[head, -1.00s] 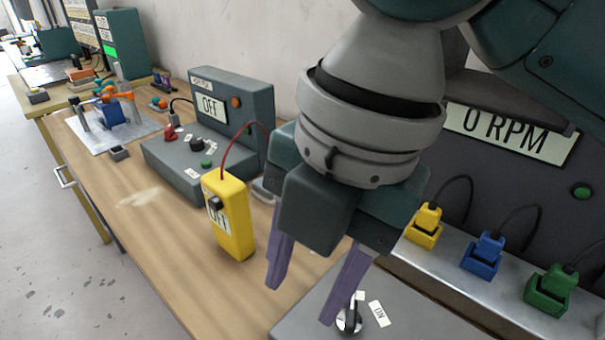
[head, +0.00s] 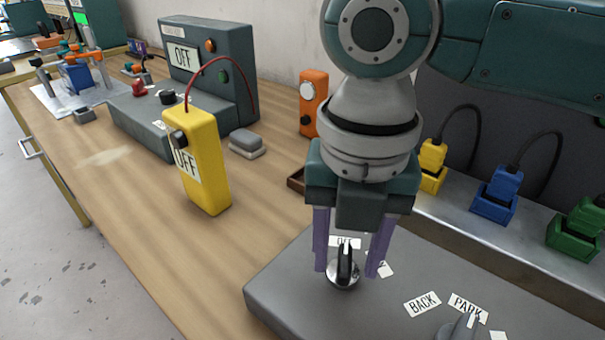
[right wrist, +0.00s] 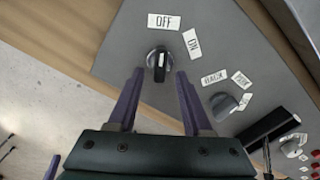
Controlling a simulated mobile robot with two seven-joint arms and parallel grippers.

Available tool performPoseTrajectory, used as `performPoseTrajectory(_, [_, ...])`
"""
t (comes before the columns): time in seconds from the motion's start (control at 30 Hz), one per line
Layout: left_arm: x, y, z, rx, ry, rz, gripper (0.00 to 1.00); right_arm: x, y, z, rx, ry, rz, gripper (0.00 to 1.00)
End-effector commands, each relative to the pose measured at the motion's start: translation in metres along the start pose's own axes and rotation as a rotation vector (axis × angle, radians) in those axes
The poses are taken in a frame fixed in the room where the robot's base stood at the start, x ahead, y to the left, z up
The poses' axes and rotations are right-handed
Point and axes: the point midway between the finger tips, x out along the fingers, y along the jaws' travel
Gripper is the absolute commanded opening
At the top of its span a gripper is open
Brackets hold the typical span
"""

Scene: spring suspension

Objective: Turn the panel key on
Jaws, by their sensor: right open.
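The panel key (head: 344,267) is a black-handled knob on a round silver base, set in the grey panel (head: 285,284). It also shows in the right wrist view (right wrist: 159,62), where its white line points up toward the OFF label (right wrist: 164,21). The ON label (right wrist: 192,43) lies to its right. My right gripper (head: 345,273) is open, its purple fingers pointing down on either side of the key in the head view. In the right wrist view the fingertips (right wrist: 160,72) flank the key with gaps showing, and nothing is held.
A second grey knob (right wrist: 223,104) sits by the BACK and PARK labels. A yellow box (head: 208,165) marked OFF stands on the wooden table. Yellow, blue (head: 497,195) and green plugs line the rail at the right. An orange box (head: 313,103) stands behind my right gripper.

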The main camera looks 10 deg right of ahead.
Motion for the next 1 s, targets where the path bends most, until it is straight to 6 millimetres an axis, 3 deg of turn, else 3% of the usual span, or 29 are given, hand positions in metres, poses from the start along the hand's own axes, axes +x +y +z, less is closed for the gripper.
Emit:
performPoseTrajectory(0.1, [0.0013, -0.0001, 0.0004, 0.000, 0.000, 0.000, 0.50, 0.0089, 0.0001, -0.0004, 0.000, 0.001, 0.000, 0.50])
performPoseTrajectory(0.37, [0.0012, -0.0014, 0.0007, 0.005, -0.001, -0.004, 0.50, 0.0103, 0.0002, -0.0002, -0.001, -0.001, 0.001, 0.50])
performPoseTrajectory(0.83, [0.0013, -0.0026, 0.0010, 0.010, -0.002, -0.008, 0.50, 0.0100, 0.0001, -0.0002, -0.001, -0.001, 0.000, 0.00])
performPoseTrajectory(1.0, [0.0013, -0.0025, 0.0010, 0.009, -0.002, -0.008, 0.50, 0.0100, 0.0001, -0.0001, 0.000, -0.001, 0.000, 0.00])
